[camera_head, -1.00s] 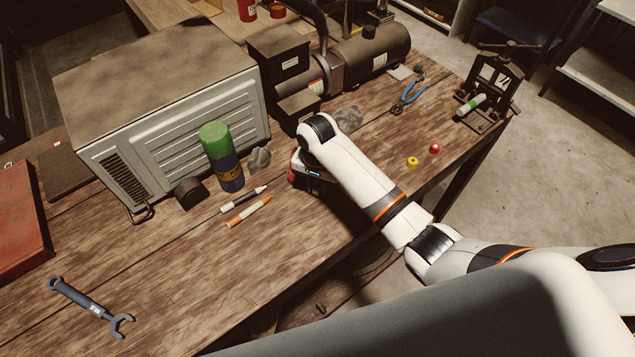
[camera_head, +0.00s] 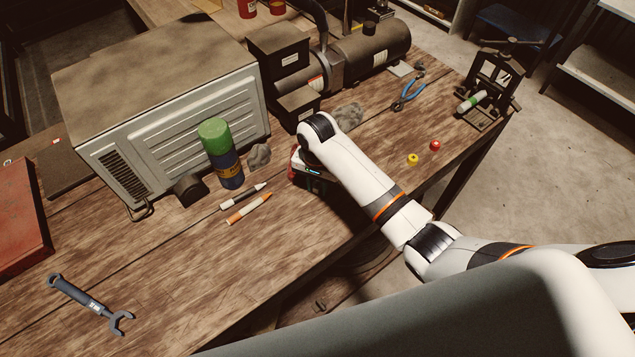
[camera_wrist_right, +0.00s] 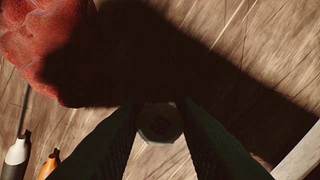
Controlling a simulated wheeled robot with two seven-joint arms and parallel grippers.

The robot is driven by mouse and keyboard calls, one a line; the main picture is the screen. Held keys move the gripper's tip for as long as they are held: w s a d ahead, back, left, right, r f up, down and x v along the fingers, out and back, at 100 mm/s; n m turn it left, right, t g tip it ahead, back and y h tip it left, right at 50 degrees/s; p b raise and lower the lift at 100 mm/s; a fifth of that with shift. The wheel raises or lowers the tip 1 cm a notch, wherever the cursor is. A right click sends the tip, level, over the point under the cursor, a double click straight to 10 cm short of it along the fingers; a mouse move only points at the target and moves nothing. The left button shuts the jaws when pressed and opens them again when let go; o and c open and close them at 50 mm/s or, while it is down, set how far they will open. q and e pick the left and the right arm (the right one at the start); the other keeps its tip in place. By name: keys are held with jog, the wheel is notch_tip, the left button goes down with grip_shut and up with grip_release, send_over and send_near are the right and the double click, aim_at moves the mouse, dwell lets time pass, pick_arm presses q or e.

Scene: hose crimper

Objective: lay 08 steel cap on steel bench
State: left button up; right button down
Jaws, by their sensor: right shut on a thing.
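The bench (camera_head: 110,240) has a brown wooden-looking top in the head view. My right gripper's housing (camera_head: 318,178) is low over the middle of this bench, and the fingers and cap are hidden there. Bare planks show beyond the cap in the wrist view; I cannot tell whether it touches them. My left gripper is not in view.
A red cloth-like lump (camera_wrist_right: 50,45) lies close to the gripper. Two markers (camera_head: 247,208), a green-topped can (camera_head: 216,150) and a grey metal box (camera_head: 180,110) stand or lie left. Yellow (camera_head: 413,159) and red (camera_head: 435,145) caps lie right.

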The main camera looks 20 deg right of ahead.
jog(key=shift+f, duration=0.3)
jog(key=c, duration=1)
grip_release()
jog(key=shift+c, duration=0.2)
jog(key=shift+r, duration=0.1)
